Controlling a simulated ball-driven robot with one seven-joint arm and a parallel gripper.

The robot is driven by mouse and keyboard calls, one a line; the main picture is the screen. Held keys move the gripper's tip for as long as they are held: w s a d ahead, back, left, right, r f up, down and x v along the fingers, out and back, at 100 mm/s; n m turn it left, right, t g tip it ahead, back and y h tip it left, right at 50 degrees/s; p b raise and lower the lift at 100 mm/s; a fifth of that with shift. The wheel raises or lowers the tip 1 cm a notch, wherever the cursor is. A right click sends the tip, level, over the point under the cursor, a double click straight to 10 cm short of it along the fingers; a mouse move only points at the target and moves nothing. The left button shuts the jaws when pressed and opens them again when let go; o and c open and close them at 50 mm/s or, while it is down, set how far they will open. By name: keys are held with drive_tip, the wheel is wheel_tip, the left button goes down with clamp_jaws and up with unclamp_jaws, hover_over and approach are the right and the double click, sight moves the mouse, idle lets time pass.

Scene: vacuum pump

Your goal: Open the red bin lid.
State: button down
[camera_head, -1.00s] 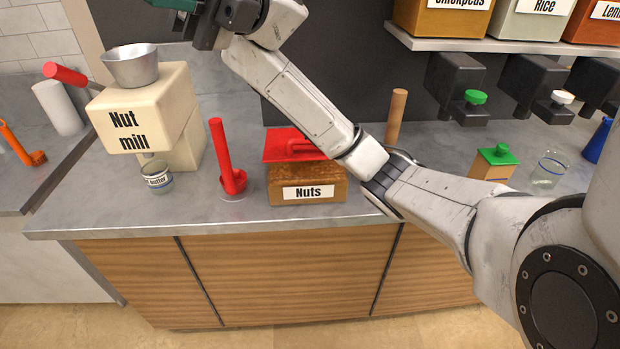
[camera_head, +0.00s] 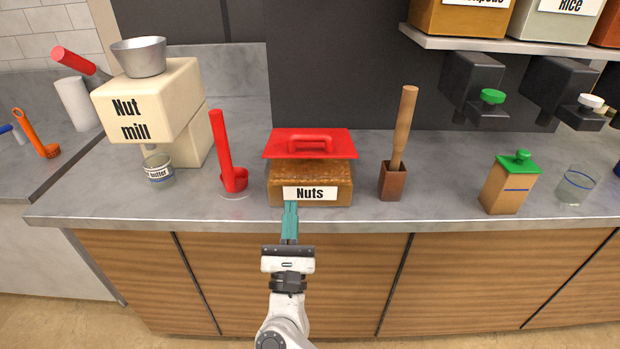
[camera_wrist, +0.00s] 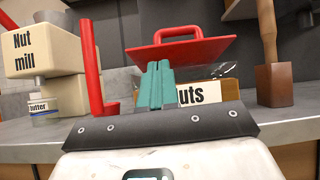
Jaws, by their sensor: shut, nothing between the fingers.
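The red lid (camera_head: 308,146) with its raised handle lies over the bin labelled "Nuts" (camera_head: 318,193) on the counter. The lid also shows in the wrist view (camera_wrist: 180,53), where it looks somewhat tilted; part of the clear bin rim shows below it. My gripper (camera_head: 290,206) has teal fingers close together, shut and empty. It is in front of the bin, low near the counter's front edge, left of the label's middle. In the wrist view the gripper fingers (camera_wrist: 156,70) hide part of the label and the lid's front edge.
A red scoop (camera_head: 223,150) stands left of the bin, with the nut mill (camera_head: 150,110) and a butter jar (camera_head: 158,168) beyond. Right are a wooden pestle in a holder (camera_head: 392,180), a green-lidded box (camera_head: 510,188) and a glass (camera_head: 575,187). A shelf (camera_head: 500,44) overhangs at right.

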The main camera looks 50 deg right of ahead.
sight(294, 156)
drive_tip(key=d+f+p+x, duration=0.1)
drive_tip(key=p+x, duration=0.2)
drive_tip(key=x, duration=0.5)
drive_tip(key=shift+w+d+y, duration=0.25)
drive_tip(key=shift+w+y, duration=0.15)
drive_tip(key=shift+r, duration=0.15)
